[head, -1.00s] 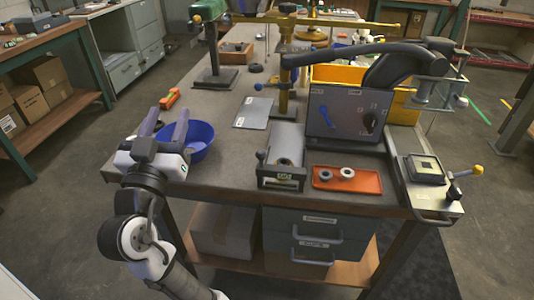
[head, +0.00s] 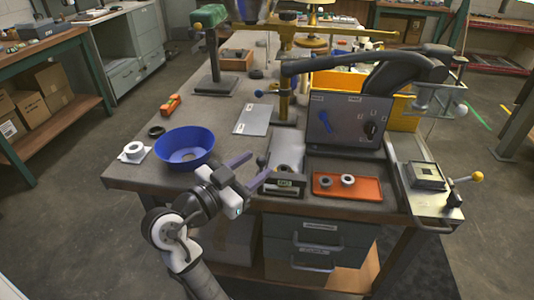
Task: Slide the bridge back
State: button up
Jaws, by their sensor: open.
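What I take to be the bridge (head: 285,184) is a low dark block with a green label. It sits at the near end of a grey plate (head: 288,152), near the table's front edge. A dark knob (head: 262,161) stands at its left side. My gripper (head: 261,165) is open, with its two purple-grey fingers pointing right toward the knob. The fingertips look to be on either side of the knob; I cannot tell whether they touch it. No wrist view is given, so the contact is unclear.
An orange tray (head: 349,190) with two rings lies just right of the bridge. A dark panel (head: 347,125) stands behind the tray. A yellow-knobbed fixture (head: 425,187) is at the right.

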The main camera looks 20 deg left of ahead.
aim_at(265, 158)
jog(key=x, duration=0.5)
jog(key=shift+p, duration=0.3)
jog(key=shift+s, duration=0.1)
grip_shut()
